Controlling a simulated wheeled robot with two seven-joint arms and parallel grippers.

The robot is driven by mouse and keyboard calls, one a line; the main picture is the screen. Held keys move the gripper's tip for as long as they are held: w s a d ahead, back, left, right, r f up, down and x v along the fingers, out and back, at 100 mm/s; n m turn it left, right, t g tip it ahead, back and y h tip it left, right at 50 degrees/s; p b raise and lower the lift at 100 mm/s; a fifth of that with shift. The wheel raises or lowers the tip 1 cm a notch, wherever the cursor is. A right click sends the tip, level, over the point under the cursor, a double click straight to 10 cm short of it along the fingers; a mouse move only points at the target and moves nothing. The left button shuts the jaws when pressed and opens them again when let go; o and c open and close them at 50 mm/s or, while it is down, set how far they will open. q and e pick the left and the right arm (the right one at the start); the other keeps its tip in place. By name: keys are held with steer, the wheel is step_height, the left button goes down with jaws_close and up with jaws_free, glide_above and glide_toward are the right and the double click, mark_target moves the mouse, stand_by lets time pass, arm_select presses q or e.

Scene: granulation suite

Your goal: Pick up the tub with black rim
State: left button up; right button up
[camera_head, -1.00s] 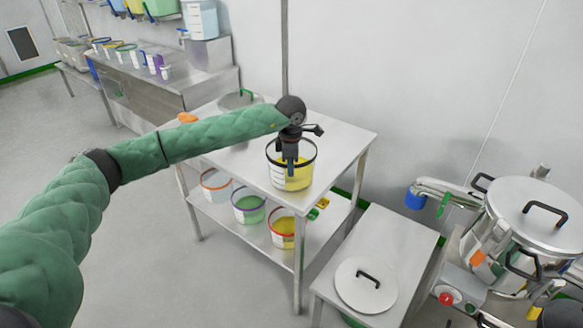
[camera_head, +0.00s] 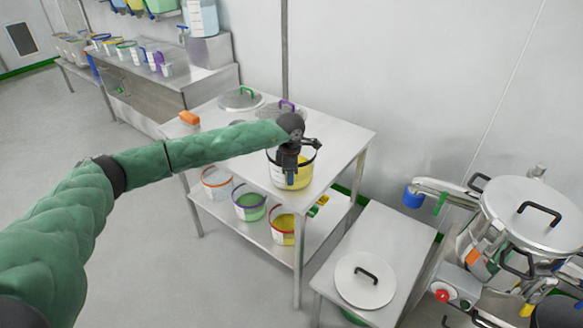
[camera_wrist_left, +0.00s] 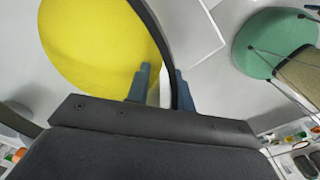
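The tub with black rim (camera_head: 300,177) stands upright on the upper shelf of the steel table, with yellow contents. My left gripper (camera_head: 290,178) is at the tub's near side, pointing down at its rim. In the left wrist view the black rim (camera_wrist_left: 166,40) passes between the two fingers (camera_wrist_left: 162,82). One finger is inside over the yellow contents and the other is outside the wall. The fingers look apart, with a gap between the inner finger and the rim. My right gripper is not in view.
The steel table (camera_head: 335,150) also holds lids (camera_head: 240,99) and an orange-handled item (camera_head: 189,118) at its left. Several tubs, including a purple-rimmed one (camera_head: 249,203), stand on the lower shelf. A low bench (camera_head: 395,245) with a lid is at right.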

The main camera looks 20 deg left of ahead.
arm_select(q)
jaws_close()
steer(key=shift+r, duration=0.1)
stand_by(1.1)
